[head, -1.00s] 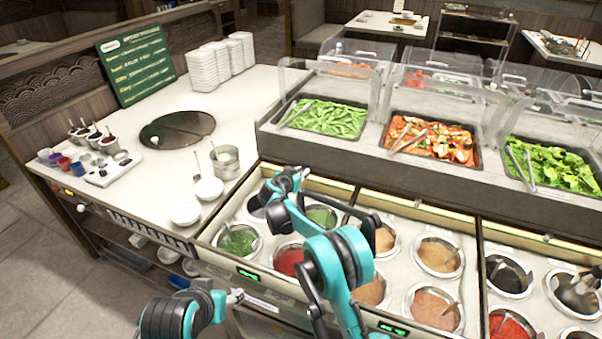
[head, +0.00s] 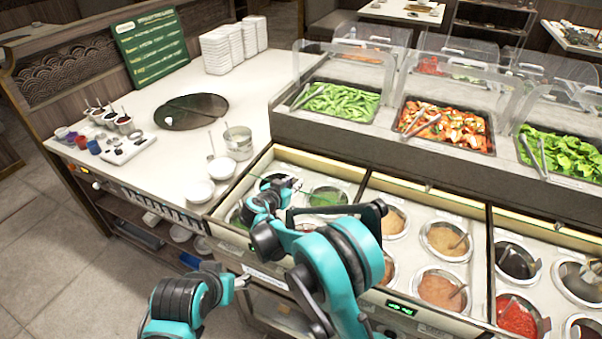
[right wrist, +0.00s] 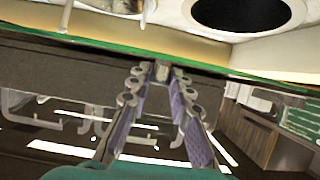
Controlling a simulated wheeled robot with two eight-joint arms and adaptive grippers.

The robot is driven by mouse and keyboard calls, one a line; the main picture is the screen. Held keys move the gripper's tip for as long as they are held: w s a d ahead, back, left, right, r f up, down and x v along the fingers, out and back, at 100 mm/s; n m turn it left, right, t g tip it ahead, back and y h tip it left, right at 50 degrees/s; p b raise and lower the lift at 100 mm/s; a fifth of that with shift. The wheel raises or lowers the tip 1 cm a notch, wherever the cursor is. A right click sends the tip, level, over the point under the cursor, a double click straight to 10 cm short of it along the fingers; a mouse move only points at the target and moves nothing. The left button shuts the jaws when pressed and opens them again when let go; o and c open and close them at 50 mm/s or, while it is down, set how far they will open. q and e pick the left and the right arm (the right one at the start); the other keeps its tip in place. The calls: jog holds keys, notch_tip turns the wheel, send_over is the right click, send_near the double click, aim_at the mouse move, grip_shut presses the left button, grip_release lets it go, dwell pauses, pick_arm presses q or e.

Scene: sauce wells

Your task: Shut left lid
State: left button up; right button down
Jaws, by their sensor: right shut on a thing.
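The left well section (head: 345,186) holds several round sauce pots, including a green one (head: 325,197); my right arm hides part of it. My right gripper (head: 290,186) is over this section. In the right wrist view, its two fingers (right wrist: 161,78) are closed on a small grey handle (right wrist: 161,71) at the green edge of a glass lid (right wrist: 75,60). The lid's exact tilt is hard to tell, as it is clear and partly hidden in the head view. My left gripper (head: 241,283) is low in front of the counter, apart from the lid; its fingers are too small to read.
Open sauce pots (head: 440,287) lie to the right. Clear food covers (head: 445,80) stand behind the wells. White bowls (head: 199,191) and a metal cup (head: 238,142) stand on the counter at left.

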jog(key=shift+s+a, duration=0.25)
jog(key=shift+s, duration=0.35)
jog(key=shift+s+a, duration=0.25)
jog(key=shift+s, duration=0.35)
jog(key=c, duration=1.4)
grip_release()
jog(key=shift+o, duration=0.2)
notch_tip(320, 180, up, 10)
